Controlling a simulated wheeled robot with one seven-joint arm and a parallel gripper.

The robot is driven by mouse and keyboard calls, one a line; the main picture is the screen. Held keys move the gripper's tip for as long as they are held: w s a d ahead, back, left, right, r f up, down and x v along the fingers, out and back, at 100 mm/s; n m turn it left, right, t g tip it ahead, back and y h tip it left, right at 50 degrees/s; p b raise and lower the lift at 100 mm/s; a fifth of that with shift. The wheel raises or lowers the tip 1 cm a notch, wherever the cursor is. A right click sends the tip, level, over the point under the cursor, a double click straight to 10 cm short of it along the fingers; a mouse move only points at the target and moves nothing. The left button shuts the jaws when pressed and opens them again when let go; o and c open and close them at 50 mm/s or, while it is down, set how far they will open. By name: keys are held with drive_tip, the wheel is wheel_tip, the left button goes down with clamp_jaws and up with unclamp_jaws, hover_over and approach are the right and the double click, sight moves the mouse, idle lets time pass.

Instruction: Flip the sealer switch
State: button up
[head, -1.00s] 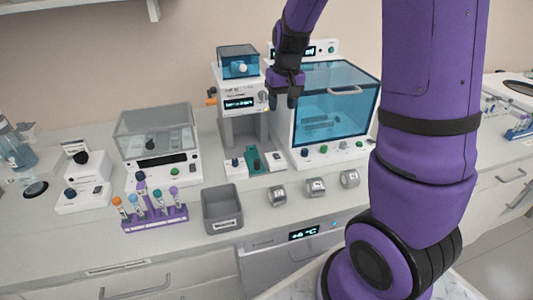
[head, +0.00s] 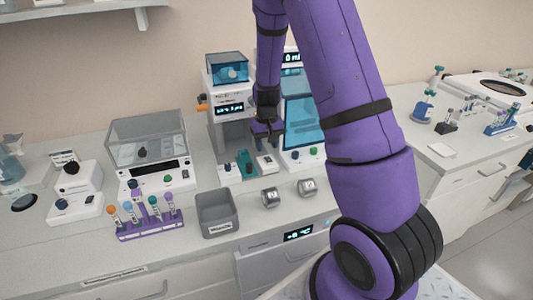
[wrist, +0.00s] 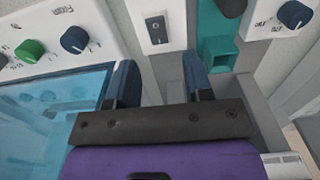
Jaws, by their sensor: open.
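The sealer (head: 232,88) is a tall white and grey machine with a lit display and a blue clear top. At its foot, a white box (head: 266,165) carries a small dark rocker switch. The wrist view shows this black rocker switch (wrist: 156,29) up close on its white plate. My gripper (head: 268,136) hangs just above and behind the switch box, pointing down. In the wrist view my gripper (wrist: 161,80) has its two dark fingers apart with nothing between them. The switch lies just beyond the fingertips, roughly centred between them, and no contact shows.
A teal block (head: 245,164) and a white knob box (head: 229,170) stand beside the switch box. A blue-windowed cabinet (head: 304,118) is close on the other side, partly hidden by my arm. A grey bin (head: 217,212) and a purple tube rack (head: 150,224) stand in front.

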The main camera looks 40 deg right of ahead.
sight(267, 157)
drive_tip(key=shift+f, duration=2.05)
